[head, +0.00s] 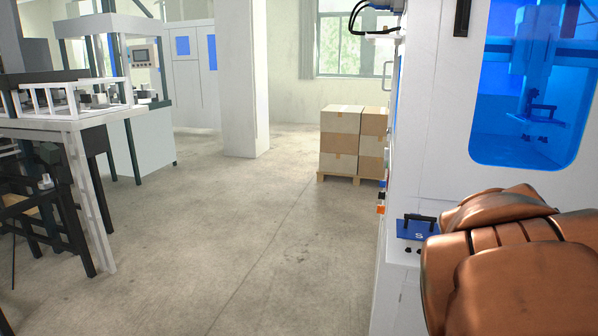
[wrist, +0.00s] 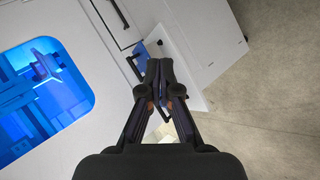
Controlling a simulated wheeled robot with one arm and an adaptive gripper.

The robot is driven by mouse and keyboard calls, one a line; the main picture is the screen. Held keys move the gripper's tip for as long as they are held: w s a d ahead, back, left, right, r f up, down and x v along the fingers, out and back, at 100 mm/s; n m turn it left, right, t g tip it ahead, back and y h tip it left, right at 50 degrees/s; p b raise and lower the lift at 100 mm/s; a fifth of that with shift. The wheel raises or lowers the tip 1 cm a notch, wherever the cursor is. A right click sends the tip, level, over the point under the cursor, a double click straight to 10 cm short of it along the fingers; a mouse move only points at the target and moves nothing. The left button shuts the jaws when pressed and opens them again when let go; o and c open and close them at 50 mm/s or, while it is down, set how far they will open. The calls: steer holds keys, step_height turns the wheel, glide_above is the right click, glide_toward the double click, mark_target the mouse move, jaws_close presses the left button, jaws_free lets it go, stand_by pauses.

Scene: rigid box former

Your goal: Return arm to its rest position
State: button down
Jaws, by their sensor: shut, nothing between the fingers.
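My gripper (wrist: 160,75) shows in the wrist view with its two dark fingers together at the tips and nothing between them. Its tips appear over or in front of a small shelf on the side of a white machine (wrist: 110,75). My copper-coloured arm (head: 510,255) fills the lower right of the head view, in front of the same white machine. The gripper itself does not show in the head view.
The white machine has a blue window (head: 535,90). A blue plate with a black handle (head: 417,229) sits on its ledge. Stacked cartons (head: 345,140) stand on a pallet behind. A white-framed bench (head: 80,125) stands left. The middle floor is clear.

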steer(key=s+a+f+m+g+y, duration=0.35)
steer(key=s+a+f, duration=0.45)
steer(key=s+a, duration=0.4)
steer(key=s+a+f+m+g+y, duration=0.2)
steer(key=s+a+f+g+y, duration=0.3)
steer(key=s+a+f, duration=0.5)
step_height(320, 180, up, 15)
steer(key=s+a+p, duration=0.2)
steer(key=p, duration=1)
steer(key=shift+r+t+p, duration=0.15)
steer(key=shift+t+p, duration=0.2)
steer(key=shift+t, duration=0.1)
steer(key=shift+d, duration=0.1)
